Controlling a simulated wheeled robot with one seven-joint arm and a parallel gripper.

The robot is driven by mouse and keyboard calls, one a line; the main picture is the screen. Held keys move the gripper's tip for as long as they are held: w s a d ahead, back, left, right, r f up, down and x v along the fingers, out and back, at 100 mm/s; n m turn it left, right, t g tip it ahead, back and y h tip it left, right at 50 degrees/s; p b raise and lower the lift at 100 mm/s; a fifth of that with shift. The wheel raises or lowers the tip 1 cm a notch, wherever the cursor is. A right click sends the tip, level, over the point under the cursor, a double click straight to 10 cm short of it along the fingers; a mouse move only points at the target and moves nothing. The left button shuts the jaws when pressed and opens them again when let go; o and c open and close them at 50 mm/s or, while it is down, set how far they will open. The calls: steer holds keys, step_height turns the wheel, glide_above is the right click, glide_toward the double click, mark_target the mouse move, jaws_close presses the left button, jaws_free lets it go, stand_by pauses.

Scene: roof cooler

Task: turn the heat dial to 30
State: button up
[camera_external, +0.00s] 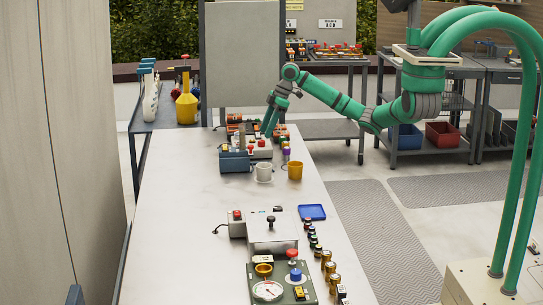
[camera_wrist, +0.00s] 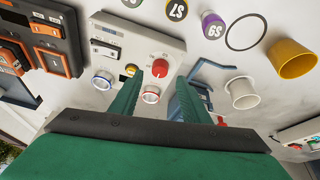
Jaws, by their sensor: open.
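The heat dial appears to be the round red knob (camera_wrist: 160,68) on a pale control panel (camera_wrist: 120,38) in the wrist view. The panel also carries a small display, a yellow button and two white knobs, one ringed blue and one ringed red. My gripper (camera_wrist: 158,82) is open, its two green fingers pointing at the panel's lower right part. In this view the red knob lies between the fingertips, just beyond them; contact cannot be told. In the external view my gripper (camera_external: 267,131) is over the panel (camera_external: 261,152) at the bench's far end. The dial's markings are too small to read.
A blue box (camera_external: 234,161) stands beside the panel. A white cup (camera_external: 264,172) and a yellow cup (camera_external: 295,170) stand in front. The bench's middle (camera_external: 210,205) is clear.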

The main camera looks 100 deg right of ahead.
mark_target(262, 141)
steer(key=shift+x, duration=2.2)
steer(key=c, duration=1)
